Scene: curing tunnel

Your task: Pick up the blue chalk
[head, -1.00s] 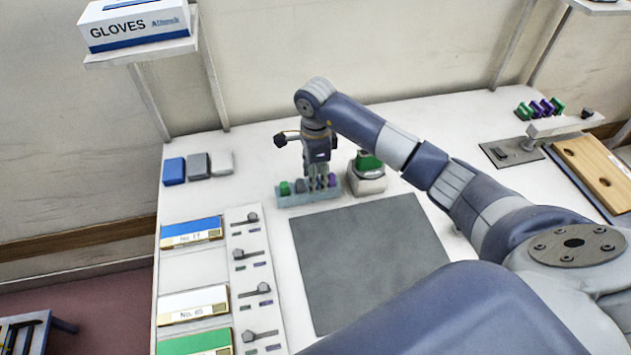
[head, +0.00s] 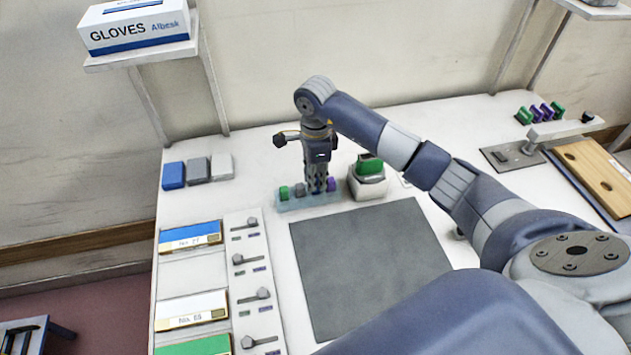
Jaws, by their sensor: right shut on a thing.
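A pale blue tray (head: 296,205) stands on the white table behind the dark grey mat. It holds a green chalk (head: 284,192), a grey chalk (head: 300,189) and a purple chalk (head: 331,184) in a row. My right gripper (head: 317,188) points straight down into the tray, between the grey and purple chalks. It is shut on the piece there, the blue chalk, which the fingers almost wholly hide. I cannot tell whether that chalk is clear of the tray. My left gripper is not in view.
A grey-white holder with a green block (head: 369,165) stands close to the tray's right. Blue, grey and white blocks (head: 198,169) lie at the back left. The dark mat (head: 365,260) is bare. A wooden board (head: 595,170) lies at the right.

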